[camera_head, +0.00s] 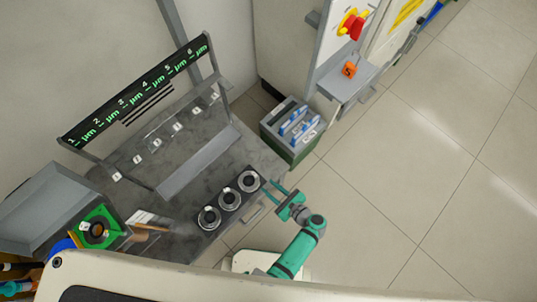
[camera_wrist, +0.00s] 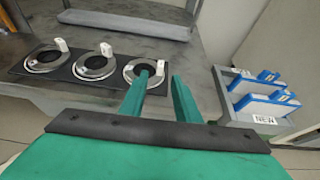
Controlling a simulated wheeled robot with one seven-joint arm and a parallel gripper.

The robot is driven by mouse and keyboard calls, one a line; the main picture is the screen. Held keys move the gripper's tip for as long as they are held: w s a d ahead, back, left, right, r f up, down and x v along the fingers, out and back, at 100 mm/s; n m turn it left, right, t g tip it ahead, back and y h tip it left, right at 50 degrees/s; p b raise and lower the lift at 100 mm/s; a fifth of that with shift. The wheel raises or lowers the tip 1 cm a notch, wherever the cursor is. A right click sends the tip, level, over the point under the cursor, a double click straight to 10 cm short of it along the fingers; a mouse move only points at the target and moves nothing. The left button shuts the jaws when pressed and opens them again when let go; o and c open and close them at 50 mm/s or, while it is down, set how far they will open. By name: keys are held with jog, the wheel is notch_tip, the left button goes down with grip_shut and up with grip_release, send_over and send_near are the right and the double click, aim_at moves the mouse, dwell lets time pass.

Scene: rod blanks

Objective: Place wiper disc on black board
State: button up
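Three silver rings with dark centres and small white tags sit in a row on a black board (camera_wrist: 66,76): a left ring (camera_head: 209,218), a middle ring (camera_head: 229,200) and a right ring (camera_head: 249,181). I cannot tell which thing is the wiper disc. My gripper (camera_head: 270,190) is at the right end of the board, by the bench edge.
A grey bench (camera_head: 180,222) carries a tilted clear rack with numbered tags and a black numbered sign (camera_head: 135,90). A green-framed square piece (camera_head: 97,231) lies left. A bin with blue-and-white items (camera_head: 290,150) stands right of the bench. Open floor lies further right.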

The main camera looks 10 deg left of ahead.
jog(key=s+f+n+g+h, duration=0.1)
jog(key=s+f+n+h, duration=0.3)
jog(key=s, duration=0.5)
jog(key=s+d+r+n+h, duration=0.3)
jog(key=s+r+n+h, duration=0.2)
jog(key=r+n, duration=0.15)
notch_tip(320, 180, up, 34)
jog(key=s+n+t+h, duration=0.1)
jog(key=n+t, duration=0.7)
jog(key=n, duration=0.7)
jog(key=shift+s+a, duration=0.3)
